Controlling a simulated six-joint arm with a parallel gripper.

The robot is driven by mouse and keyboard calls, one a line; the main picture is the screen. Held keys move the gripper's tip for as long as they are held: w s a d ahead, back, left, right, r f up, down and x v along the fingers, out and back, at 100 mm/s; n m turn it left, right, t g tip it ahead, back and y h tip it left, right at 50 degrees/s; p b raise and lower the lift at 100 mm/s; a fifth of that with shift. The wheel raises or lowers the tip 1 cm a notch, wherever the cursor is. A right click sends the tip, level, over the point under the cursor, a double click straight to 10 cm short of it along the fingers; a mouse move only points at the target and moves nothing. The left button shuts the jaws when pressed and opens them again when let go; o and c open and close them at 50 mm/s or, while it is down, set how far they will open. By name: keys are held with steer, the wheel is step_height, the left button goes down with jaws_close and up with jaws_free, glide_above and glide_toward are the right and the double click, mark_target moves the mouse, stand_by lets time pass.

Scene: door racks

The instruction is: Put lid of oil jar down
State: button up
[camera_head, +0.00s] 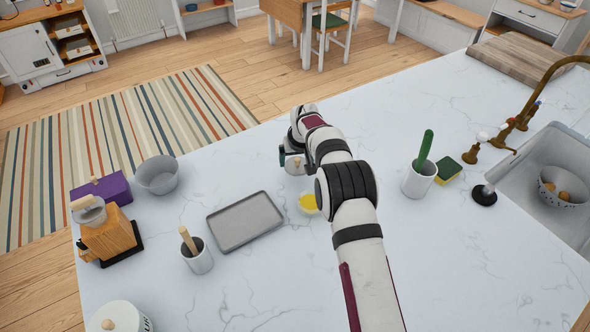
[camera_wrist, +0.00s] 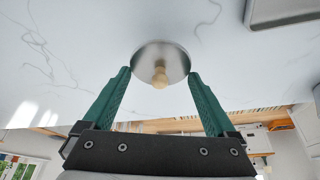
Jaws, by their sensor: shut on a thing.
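The lid is a round grey metal disc with a small wooden knob (camera_wrist: 160,64). In the wrist view it sits between the green fingertips of my gripper (camera_wrist: 159,76), which are shut on its rim. In the head view the lid (camera_head: 294,167) shows just left of my arm, over the counter, with part of my gripper (camera_head: 284,157) beside it. I cannot tell whether the lid touches the counter. A white round vessel with yellow contents (camera_head: 308,202), maybe the oil jar, stands open nearer the camera, partly hidden by my arm.
A grey tray (camera_head: 245,221) lies left of my arm. A grey bowl (camera_head: 157,175) and a purple box (camera_head: 102,190) stand farther left. A white cup with a green-handled tool (camera_head: 418,178) and a sponge (camera_head: 447,171) stand right. The marble counter around the lid is clear.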

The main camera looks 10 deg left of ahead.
mark_target(295, 166)
steer(key=shift+a+f, duration=0.35)
steer(key=shift+a, duration=0.05)
steer(key=shift+f, duration=1.9)
steer(key=o, duration=1)
steer(key=shift+f, duration=0.1)
